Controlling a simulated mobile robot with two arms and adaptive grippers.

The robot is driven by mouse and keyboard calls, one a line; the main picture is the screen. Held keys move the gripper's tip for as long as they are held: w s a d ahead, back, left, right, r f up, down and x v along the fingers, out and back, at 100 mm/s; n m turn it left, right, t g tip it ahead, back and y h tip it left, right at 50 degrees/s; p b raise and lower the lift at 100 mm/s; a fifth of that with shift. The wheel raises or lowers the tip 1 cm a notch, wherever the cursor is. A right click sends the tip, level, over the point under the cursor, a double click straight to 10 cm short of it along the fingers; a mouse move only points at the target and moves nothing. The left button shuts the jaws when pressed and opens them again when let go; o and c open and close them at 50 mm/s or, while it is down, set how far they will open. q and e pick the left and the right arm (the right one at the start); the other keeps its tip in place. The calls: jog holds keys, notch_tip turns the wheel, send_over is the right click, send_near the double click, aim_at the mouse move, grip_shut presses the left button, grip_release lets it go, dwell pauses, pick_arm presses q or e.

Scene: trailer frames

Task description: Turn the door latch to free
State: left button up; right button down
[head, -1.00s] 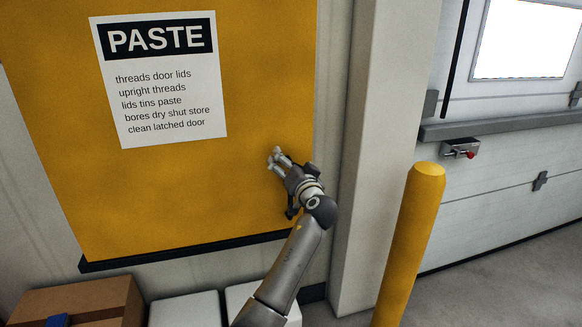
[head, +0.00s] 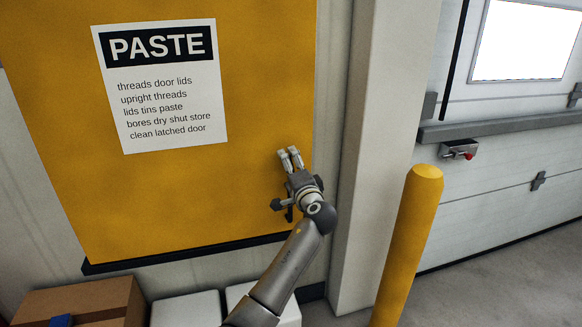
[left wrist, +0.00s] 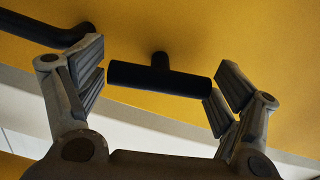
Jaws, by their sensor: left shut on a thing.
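The door latch is a black T-shaped handle (left wrist: 160,80) on the yellow door (head: 245,120). In the left wrist view its crossbar lies almost level, with its stem running up to the yellow face. My left gripper (head: 290,155) is at the lower right of the door. In the left wrist view its two fingers stand at either end of the crossbar, shut on it lengthwise (left wrist: 160,84). In the head view the gripper hides the latch. My right gripper is in no view.
A black bar (left wrist: 45,28) is on the door beside the left finger. A white post (head: 370,150) and a yellow bollard (head: 408,245) stand to the right. A cardboard box (head: 85,303) and white containers (head: 187,308) sit below the door.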

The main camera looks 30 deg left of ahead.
pick_arm(q)
jog(key=shift+m, duration=0.3)
jog(key=o, duration=0.8)
jog(key=shift+d, duration=0.15)
jog(key=shift+v, duration=3.95)
